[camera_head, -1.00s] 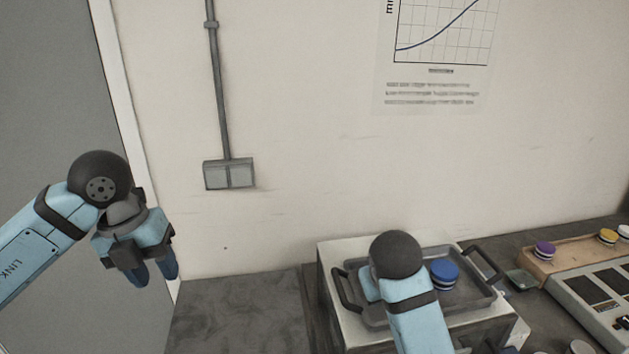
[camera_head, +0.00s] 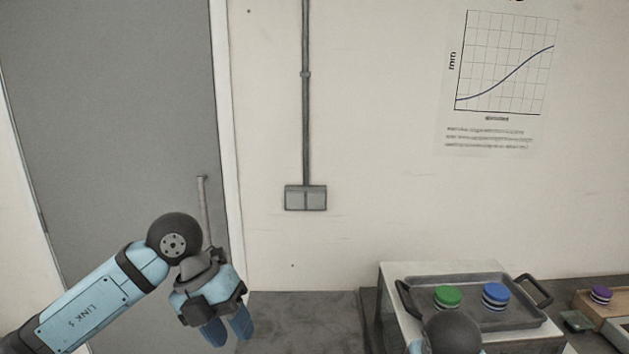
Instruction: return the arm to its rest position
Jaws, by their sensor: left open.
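My left arm comes in from the lower left, with its gripper (camera_head: 229,331) pointing down and to the right. The gripper is open and empty, with nothing between its blue fingertips. It hangs in front of the wall and door edge, apart from the tray. My right arm shows only as a dark round joint and a bit of blue link at the bottom, in front of the tray. The right gripper is out of view.
A grey tray (camera_head: 463,284) with dark handles sits on a white box (camera_head: 388,274). It holds a green-topped round piece (camera_head: 447,297) and a blue-topped one (camera_head: 496,296). A purple-topped piece (camera_head: 600,295) stands at the right. The dark counter (camera_head: 310,315) between left gripper and box is bare. A grey door (camera_head: 110,130) is behind.

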